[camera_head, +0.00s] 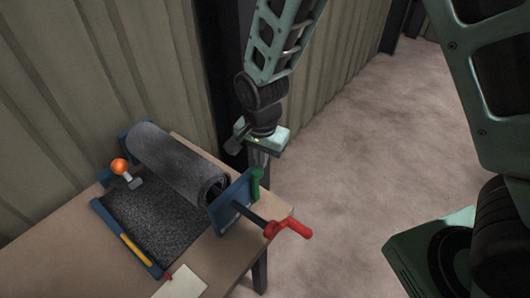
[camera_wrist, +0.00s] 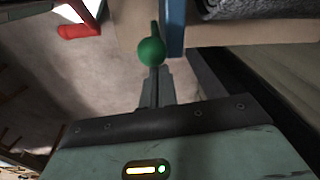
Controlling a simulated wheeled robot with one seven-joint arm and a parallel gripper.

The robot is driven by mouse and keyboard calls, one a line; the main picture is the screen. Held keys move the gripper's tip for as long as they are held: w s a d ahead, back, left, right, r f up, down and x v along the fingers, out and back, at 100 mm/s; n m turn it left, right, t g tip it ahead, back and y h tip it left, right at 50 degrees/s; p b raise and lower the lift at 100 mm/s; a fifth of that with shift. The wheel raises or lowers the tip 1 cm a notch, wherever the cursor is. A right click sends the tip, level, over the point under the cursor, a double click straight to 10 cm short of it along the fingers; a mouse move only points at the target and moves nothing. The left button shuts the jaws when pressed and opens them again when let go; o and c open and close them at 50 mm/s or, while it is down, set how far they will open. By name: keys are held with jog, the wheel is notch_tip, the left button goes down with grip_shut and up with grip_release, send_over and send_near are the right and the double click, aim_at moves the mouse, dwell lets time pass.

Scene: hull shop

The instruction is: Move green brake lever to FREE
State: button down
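The green brake lever (camera_head: 257,183) stands roughly upright at the outer side of the blue end plate (camera_head: 232,204), at the table's right end. In the wrist view its round green knob (camera_wrist: 151,51) shows just beyond my fingertips. No FREE marking is readable.
A red crank handle (camera_head: 290,229) sticks out at the table's right corner; it also shows in the wrist view (camera_wrist: 78,31). A dark roll (camera_head: 172,162) and an orange knob (camera_head: 120,166) sit on the table (camera_head: 60,262). A corrugated wall (camera_head: 80,70) stands close behind.

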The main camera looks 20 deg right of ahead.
jog(key=shift+s+a, duration=0.45)
jog(key=shift+a, duration=0.2)
jog(key=w+d+r, duration=0.2)
jog(key=w+d, duration=0.1)
jog(key=w, duration=0.1)
jog(key=s+a+r, duration=0.3)
jog(key=r, duration=0.4)
jog(key=shift+s+r+b, duration=0.2)
jog(key=shift+s+b, duration=0.1)
jog(key=shift+s, duration=0.05)
